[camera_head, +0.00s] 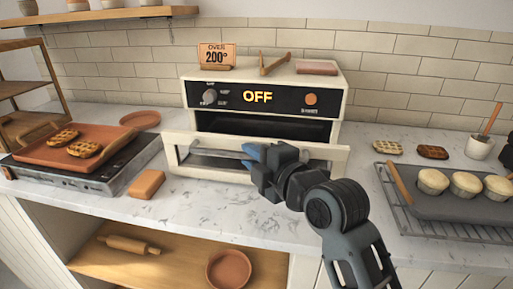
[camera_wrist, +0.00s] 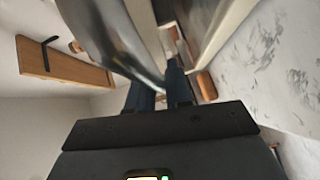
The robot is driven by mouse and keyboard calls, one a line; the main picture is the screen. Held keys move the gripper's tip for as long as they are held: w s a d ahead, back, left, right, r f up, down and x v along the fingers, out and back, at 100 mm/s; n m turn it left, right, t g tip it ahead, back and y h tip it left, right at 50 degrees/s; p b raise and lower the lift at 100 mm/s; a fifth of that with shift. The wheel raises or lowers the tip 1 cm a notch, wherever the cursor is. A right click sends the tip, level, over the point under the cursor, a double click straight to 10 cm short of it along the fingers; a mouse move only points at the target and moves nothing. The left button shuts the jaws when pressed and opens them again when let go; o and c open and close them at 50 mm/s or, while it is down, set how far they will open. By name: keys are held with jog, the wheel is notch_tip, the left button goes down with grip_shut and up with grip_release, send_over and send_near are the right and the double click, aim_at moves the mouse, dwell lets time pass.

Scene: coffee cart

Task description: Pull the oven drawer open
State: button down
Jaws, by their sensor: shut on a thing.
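The cream oven (camera_head: 265,72) stands on the counter, its display reading OFF. Its drawer front (camera_head: 185,165), with a window, stands out from the oven body, and a dark opening (camera_head: 270,126) shows above and behind it. The drawer is at least partly open. A metal handle bar (camera_head: 222,154) runs across the front. My gripper (camera_head: 251,154) is shut on the handle near its middle and hides part of it. In the wrist view the handle (camera_wrist: 115,42) passes large and shiny by my gripper's blue fingers (camera_wrist: 160,92); the exact contact is hard to see.
A griddle (camera_head: 75,178) with a terracotta tray (camera_head: 115,141) of waffles is left. An orange block (camera_head: 147,184) lies on the counter near the drawer's left end. A muffin tin (camera_head: 450,204) on a wire rack is right. Counter in front of the oven (camera_head: 215,205) is clear.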

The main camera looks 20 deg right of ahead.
jog(key=s+a, duration=0.2)
jog(key=s, duration=0.1)
jog(key=s+a, duration=0.1)
jog(key=shift+s, duration=0.15)
jog(key=shift+f, duration=0.1)
jog(key=c, duration=1.4)
grip_release()
jog(key=shift+s, duration=0.1)
jog(key=v, duration=0.7)
jog(key=shift+s+b, duration=0.3)
jog(key=shift+b, duration=0.05)
jog(key=shift+d, duration=0.1)
